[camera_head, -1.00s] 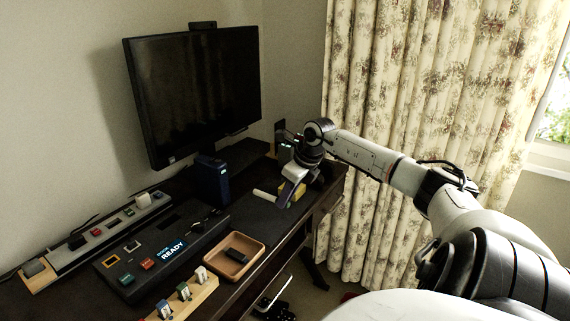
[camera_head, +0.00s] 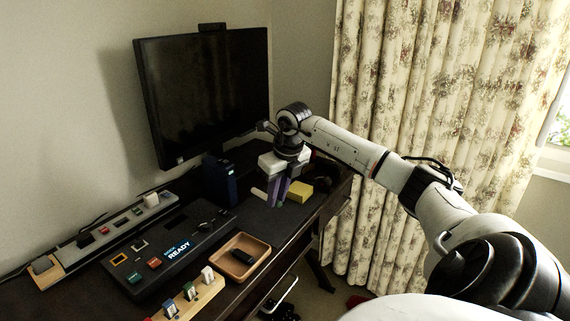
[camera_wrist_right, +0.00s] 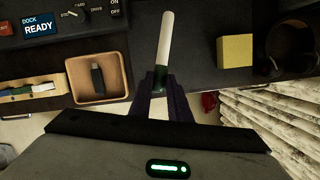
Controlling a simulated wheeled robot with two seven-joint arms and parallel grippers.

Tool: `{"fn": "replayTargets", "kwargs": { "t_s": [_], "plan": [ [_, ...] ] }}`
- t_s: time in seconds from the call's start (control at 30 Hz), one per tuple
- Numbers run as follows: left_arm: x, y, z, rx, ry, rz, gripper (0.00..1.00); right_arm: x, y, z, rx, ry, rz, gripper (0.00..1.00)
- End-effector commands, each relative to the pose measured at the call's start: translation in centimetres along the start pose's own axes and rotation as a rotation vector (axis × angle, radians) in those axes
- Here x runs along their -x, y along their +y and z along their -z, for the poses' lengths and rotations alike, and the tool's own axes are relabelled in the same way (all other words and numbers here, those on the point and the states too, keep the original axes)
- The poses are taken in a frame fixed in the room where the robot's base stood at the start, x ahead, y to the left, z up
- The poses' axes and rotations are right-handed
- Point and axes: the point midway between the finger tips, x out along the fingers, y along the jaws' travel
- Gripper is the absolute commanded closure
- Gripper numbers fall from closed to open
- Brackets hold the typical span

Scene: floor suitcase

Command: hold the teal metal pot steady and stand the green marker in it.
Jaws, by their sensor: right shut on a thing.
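The green marker (camera_wrist_right: 166,42) has a white barrel and a dark green end. In the right wrist view its green end is between the fingertips of my right gripper (camera_wrist_right: 160,86), which is shut on it. In the head view my right gripper (camera_head: 277,192) points down, low over the far part of the desk. The marker's white barrel (camera_head: 258,194) sticks out to the left of the fingers; I cannot tell whether it touches the desk. I see no teal metal pot that I can make out. My left gripper is not in view.
A yellow block (camera_head: 299,190) lies right of the gripper, near dark headphones (camera_wrist_right: 272,55). A dark blue box (camera_head: 220,181) stands by the monitor (camera_head: 205,95). A tan tray (camera_head: 240,257) holds a small black item. A dock panel (camera_head: 172,248) and power strip (camera_head: 105,232) lie left.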

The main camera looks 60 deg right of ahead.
Motion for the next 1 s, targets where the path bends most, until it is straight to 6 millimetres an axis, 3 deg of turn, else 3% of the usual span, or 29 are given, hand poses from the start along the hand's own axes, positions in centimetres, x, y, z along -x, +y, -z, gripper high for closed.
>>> {"fn": "replayTargets", "kwargs": {
  "t_s": [0.03, 0.33, 0.53, 0.67, 0.87, 1.0],
  "plan": [
    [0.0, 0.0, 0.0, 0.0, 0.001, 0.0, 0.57, 0.0, 2.0, -0.4, -0.054, 0.028, 0.006, 1.0],
    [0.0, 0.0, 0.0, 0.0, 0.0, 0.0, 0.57, 0.2, 12.7, 0.3, -0.611, 0.362, 0.037, 1.0],
    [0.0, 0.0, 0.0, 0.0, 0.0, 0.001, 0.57, 1.6, 18.5, 1.0, -0.976, 0.574, -0.056, 1.0],
    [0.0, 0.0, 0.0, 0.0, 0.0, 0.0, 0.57, 2.3, 24.6, 0.3, -1.144, 0.696, -0.161, 1.0],
    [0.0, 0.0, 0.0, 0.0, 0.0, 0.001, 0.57, 5.1, 33.9, -0.2, -1.359, 0.847, -0.356, 1.0],
    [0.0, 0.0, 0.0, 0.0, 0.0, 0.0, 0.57, 8.2, 40.3, -0.2, -1.453, 0.929, -0.494, 1.0]
  ]
}}
